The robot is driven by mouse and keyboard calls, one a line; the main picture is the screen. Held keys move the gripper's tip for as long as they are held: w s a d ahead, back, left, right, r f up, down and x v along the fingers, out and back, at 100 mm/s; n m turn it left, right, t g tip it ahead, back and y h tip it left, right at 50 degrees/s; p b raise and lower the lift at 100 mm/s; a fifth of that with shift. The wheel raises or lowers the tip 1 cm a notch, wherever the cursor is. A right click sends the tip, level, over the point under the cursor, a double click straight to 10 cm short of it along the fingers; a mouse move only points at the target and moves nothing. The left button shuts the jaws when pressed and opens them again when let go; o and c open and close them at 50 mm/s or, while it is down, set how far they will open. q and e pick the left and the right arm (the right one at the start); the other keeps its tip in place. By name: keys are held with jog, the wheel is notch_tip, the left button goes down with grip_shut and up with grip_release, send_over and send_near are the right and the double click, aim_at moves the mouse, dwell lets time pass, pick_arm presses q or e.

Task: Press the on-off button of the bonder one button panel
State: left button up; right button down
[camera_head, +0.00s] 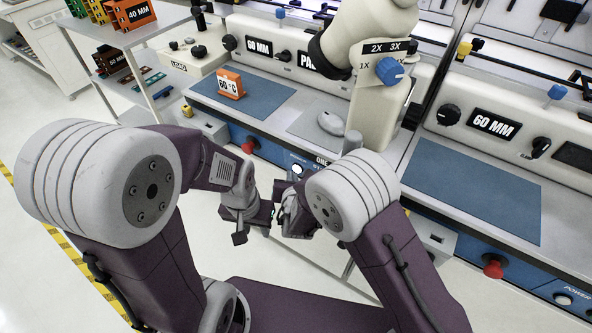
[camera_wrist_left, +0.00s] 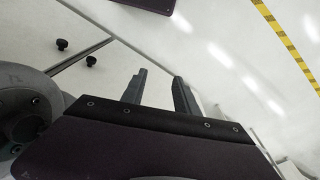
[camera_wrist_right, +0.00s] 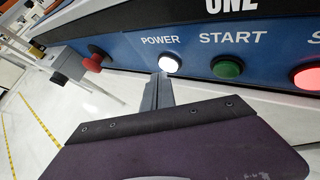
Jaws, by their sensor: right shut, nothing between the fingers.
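The blue button panel marked ONE fills the top of the right wrist view (camera_wrist_right: 130,45). Its POWER button (camera_wrist_right: 169,62) is white and lit, between a red mushroom knob and the green START button (camera_wrist_right: 227,67). In the head view, the white button (camera_head: 298,169) shows on the front of the middle bench. My right gripper (camera_wrist_right: 160,78) is shut and empty, its tips just below the POWER button in the picture; I cannot tell if they touch. It shows in the head view (camera_head: 287,192). My left gripper (camera_wrist_left: 160,80) is open and empty, low in front of the bench.
A red mushroom knob (camera_wrist_right: 93,60) sticks out left of POWER. A red button (camera_wrist_right: 307,77) is at the right edge. A neighbouring bench with its own POWER button (camera_head: 563,299) stands at right. Floor at left is free.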

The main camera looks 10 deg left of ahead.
jog(key=shift+s+a, duration=0.15)
jog(key=shift+s, duration=0.25)
